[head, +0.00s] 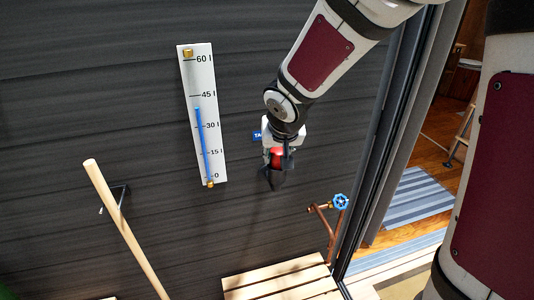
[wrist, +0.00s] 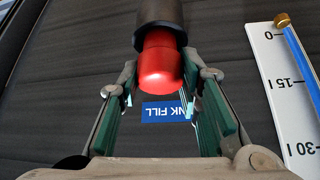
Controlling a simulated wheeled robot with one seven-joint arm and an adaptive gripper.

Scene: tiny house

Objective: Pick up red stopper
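The red stopper (wrist: 160,65) is a short rounded cap seated on the end of a dark spout (wrist: 160,14). In the head view the stopper (head: 277,156) shows as a red patch at my gripper, with the dark spout (head: 274,179) just below it. My gripper (wrist: 160,76) reaches down from above, with one finger on each side of the stopper. The gaps between fingers and stopper look very narrow, and contact is hard to make out. The fingers partly cover the stopper in the head view.
A white level gauge (head: 203,115) hangs left of my gripper. A blue valve (head: 341,202) on copper piping and wooden slats (head: 275,278) are below. A wooden pole (head: 125,225) leans at left.

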